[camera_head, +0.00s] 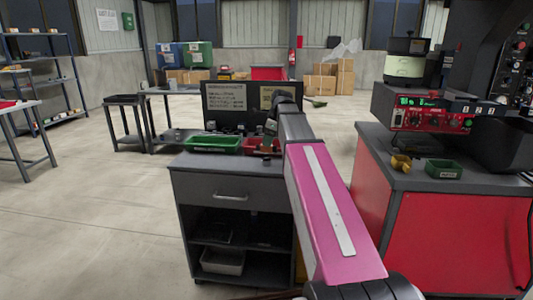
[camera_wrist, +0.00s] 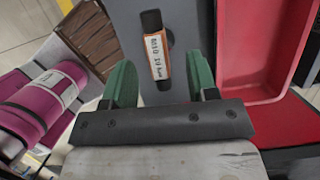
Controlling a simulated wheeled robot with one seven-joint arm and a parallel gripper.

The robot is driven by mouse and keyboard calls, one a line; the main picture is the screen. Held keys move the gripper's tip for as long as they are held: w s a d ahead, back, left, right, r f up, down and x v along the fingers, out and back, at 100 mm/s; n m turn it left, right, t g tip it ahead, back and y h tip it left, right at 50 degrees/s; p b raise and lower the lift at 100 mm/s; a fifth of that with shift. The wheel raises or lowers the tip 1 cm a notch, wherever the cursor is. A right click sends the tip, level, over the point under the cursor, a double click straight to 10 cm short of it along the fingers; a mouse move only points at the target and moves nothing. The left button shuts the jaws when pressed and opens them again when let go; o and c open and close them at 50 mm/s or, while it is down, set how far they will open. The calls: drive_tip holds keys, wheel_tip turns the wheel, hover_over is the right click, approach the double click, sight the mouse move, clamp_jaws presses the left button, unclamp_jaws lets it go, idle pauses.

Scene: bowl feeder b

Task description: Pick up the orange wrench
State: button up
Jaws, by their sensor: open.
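I cannot make out an orange wrench in either view. In the wrist view, a small slim item (camera_wrist: 156,48) with a dark top, a white printed label and orange edges is on the grey surface, between the fingers as seen from above. My gripper (camera_wrist: 159,66) is open, with its two green fingers apart on either side of that item. I cannot tell how far above it they are. In the head view, my gripper is small and partly hidden by my arm, near the grey cabinet's top (camera_head: 222,160).
A red tray (camera_wrist: 246,94) lies right of the fingers. A green tray (camera_head: 212,144) is on the cabinet, with a dark sign board (camera_head: 224,118) behind. The red bench (camera_head: 440,230) at right carries a machine (camera_head: 432,110), a yellow object (camera_head: 401,163) and a small green tray (camera_head: 444,169).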

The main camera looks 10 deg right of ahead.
sight(265, 151)
drive_tip(key=shift+x, duration=2.6)
drive_tip(key=shift+s, duration=0.15)
clamp_jaws()
